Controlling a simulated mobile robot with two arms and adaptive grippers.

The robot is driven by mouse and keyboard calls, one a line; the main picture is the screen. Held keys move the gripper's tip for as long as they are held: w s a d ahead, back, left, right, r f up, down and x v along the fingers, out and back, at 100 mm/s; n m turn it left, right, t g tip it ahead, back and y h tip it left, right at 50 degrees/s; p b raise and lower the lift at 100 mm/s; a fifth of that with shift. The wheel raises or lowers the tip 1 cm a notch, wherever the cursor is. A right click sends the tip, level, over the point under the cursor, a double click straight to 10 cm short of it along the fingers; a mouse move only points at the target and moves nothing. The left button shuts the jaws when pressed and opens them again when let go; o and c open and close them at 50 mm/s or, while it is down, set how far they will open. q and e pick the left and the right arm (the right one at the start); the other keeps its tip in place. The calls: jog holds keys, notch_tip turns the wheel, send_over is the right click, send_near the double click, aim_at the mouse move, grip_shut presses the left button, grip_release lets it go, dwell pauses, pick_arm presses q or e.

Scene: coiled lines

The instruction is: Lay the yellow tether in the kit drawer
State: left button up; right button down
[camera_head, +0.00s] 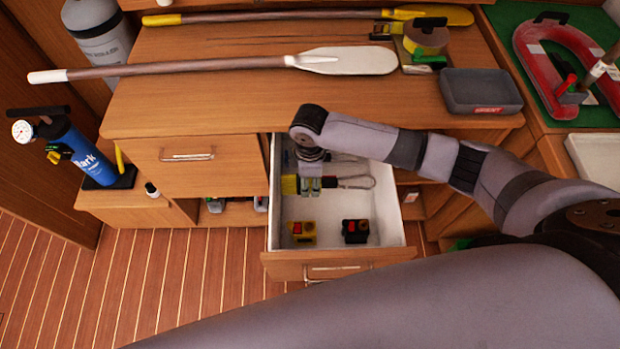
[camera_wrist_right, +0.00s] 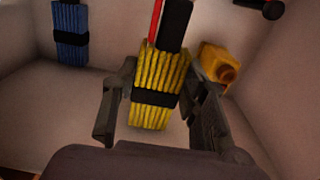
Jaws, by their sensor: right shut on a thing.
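The kit drawer (camera_head: 396,222) is pulled out, with pale walls and a wooden front. My right gripper (camera_head: 312,186) is down inside it, towards its left side. It is shut on the yellow tether (camera_head: 289,185), a coiled bundle. The right wrist view shows the tether (camera_wrist_right: 157,70) with a black band around it, between the fingers of the gripper (camera_wrist_right: 160,122). I cannot tell whether the tether touches the drawer's floor. My left gripper is not in view.
The drawer also holds a yellow and red item (camera_head: 302,232), a black and red item (camera_head: 355,231) and a blue coil (camera_wrist_right: 70,32). A blue pump (camera_head: 78,150) stands at the left.

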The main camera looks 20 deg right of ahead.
notch_tip(320, 180, down, 6)
jog(key=b, duration=0.5)
jog(key=shift+r+b, duration=0.1)
jog(key=shift+b, duration=0.3)
jog(key=shift+f+b, duration=1)
jog(key=shift+f, duration=1.4)
jog(key=c, duration=0.9)
grip_release()
notch_tip(320, 180, up, 12)
